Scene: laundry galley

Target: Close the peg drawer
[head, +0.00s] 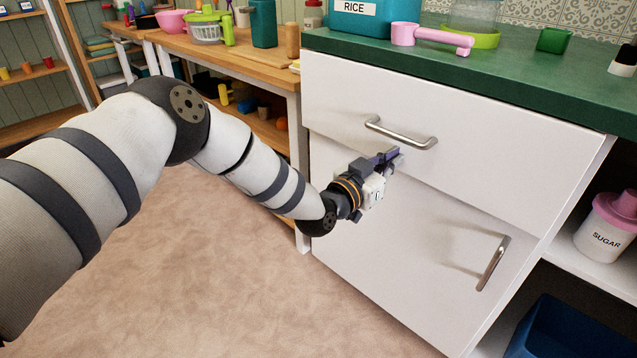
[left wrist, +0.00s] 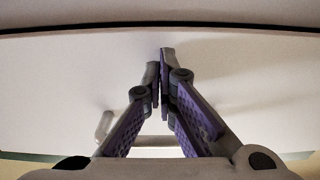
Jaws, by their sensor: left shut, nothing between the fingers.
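The peg drawer (head: 455,165) is the white front under the green counter, with a metal bar handle (head: 400,134). Its lower edge shades the door below, and it looks flush or only slightly proud; I cannot tell which. My left gripper (head: 392,156) is at the drawer front, just below the handle, shut and empty. In the left wrist view the closed fingertips (left wrist: 160,62) point at the white drawer front (left wrist: 235,75), and the handle (left wrist: 104,125) shows at lower left. I cannot tell whether the tips touch it. My right gripper is out of view.
A white cupboard door with a vertical handle (head: 493,262) is below the drawer. The green counter (head: 530,75) holds a pink scoop (head: 430,37) and a rice box (head: 355,15). A sugar jar (head: 610,225) stands on the open shelf at right. The floor (head: 240,285) is clear.

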